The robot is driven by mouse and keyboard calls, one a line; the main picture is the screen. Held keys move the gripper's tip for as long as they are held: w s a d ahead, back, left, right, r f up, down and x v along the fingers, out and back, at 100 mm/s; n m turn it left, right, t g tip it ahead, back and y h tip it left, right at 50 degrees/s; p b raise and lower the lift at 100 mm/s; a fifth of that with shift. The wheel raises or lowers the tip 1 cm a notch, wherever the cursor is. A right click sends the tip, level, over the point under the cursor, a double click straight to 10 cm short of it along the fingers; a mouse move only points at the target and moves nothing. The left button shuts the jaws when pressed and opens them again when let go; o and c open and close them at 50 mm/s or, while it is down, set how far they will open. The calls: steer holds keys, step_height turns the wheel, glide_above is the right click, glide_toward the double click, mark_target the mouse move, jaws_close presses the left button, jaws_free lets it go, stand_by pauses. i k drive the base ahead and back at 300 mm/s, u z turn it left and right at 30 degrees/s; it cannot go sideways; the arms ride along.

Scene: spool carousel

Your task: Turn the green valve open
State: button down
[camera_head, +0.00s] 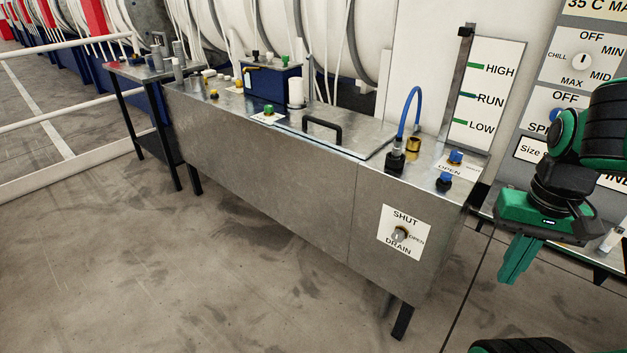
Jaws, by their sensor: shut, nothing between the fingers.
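A small green knob (269,109), which looks like the green valve, sits on a white label on top of the metal bench (270,160), left of the black handle. The label's text and the knob's setting are too small to read. My gripper (512,274) is at the right, in front of the bench's right end and far from the green knob. Its green fingers point down, are shut together and hold nothing.
A lid with a black handle (322,127), a blue hose (411,108), blue knobs (445,181) and a drain knob (399,234) are on the bench. A white railing (70,171) stands left. The floor in front is clear.

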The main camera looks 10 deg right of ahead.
mark_target(268, 108)
steer(key=u, duration=0.5)
steer(key=i, duration=1.85)
steer(key=z, duration=0.35)
